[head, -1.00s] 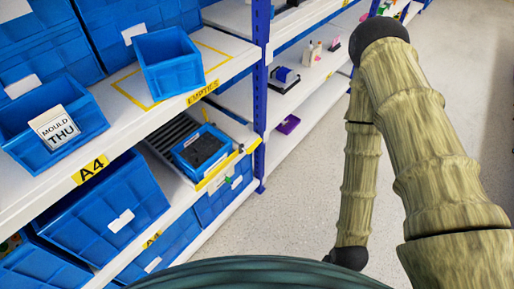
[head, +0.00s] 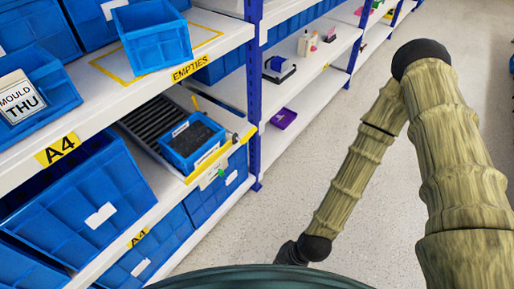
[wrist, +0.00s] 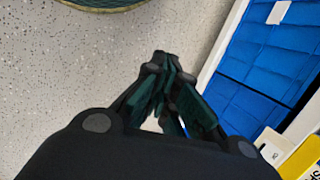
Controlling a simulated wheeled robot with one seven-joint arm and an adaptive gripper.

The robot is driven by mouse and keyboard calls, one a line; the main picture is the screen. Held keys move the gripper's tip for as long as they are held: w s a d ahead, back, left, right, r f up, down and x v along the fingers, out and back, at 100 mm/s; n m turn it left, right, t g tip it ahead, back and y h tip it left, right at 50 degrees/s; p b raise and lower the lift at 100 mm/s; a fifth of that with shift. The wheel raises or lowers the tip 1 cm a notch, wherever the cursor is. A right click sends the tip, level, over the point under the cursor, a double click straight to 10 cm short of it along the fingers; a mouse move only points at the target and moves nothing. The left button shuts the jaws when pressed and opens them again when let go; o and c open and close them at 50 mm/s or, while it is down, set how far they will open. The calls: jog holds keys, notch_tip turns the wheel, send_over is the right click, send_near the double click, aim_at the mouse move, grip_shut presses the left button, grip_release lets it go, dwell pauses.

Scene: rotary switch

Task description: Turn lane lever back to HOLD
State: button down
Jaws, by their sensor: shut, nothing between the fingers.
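The roller lane (head: 150,122) is on the lower shelf, with a blue bin (head: 192,140) on it behind a yellow front edge. A small white plate with a green spot (head: 221,172) hangs below that edge. A small yellowish knob (head: 235,138) sits at the edge's right end. I cannot tell for sure which part is the lane lever, nor read its setting. My gripper shows in the wrist view (wrist: 165,75), fingers together and empty above the floor, left of the blue bins.
A blue shelf upright (head: 254,110) stands right of the lane. Blue bins (head: 215,187) fill the shelf below. An empty blue bin (head: 153,38) stands above on the EMPTIES spot. The aisle floor (head: 350,245) is clear.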

jog(key=w+a+f+m+t+y+b, duration=0.1)
jog(key=w+a+m+t+y+b, duration=0.15)
jog(key=w+a+m+b, duration=0.45)
jog(key=w+a+f+m+t+y+b, duration=0.1)
jog(key=w+a+f+m+y+b, duration=0.2)
jog(key=w+b, duration=0.85)
jog(key=w+d+r+m+t+b, duration=0.2)
jog(key=w+d+r+b, duration=0.1)
jog(key=w, duration=0.4)
jog(key=w+d+r+m+t+y+b, duration=0.1)
jog(key=w+d+r+m+t+b, duration=0.1)
jog(key=w, duration=0.6)
jog(key=w+d+r+m+t+b, duration=0.2)
jog(key=w+d+r+m+b, duration=0.2)
jog(key=w+d+r+b, duration=0.2)
jog(key=shift+w+d+t+b, duration=0.35)
jog(key=shift+w+d+b, duration=0.25)
jog(key=shift+w+b, duration=0.3)
jog(key=shift+y, duration=0.25)
jog(key=b+x, duration=0.4)
jog(key=x, duration=0.6)
jog(key=shift+s+r+b, duration=0.2)
jog(key=shift+r, duration=0.75)
jog(key=shift+s+r+b, duration=0.15)
jog(key=shift+s+r, duration=0.1)
jog(key=shift+r, duration=0.7)
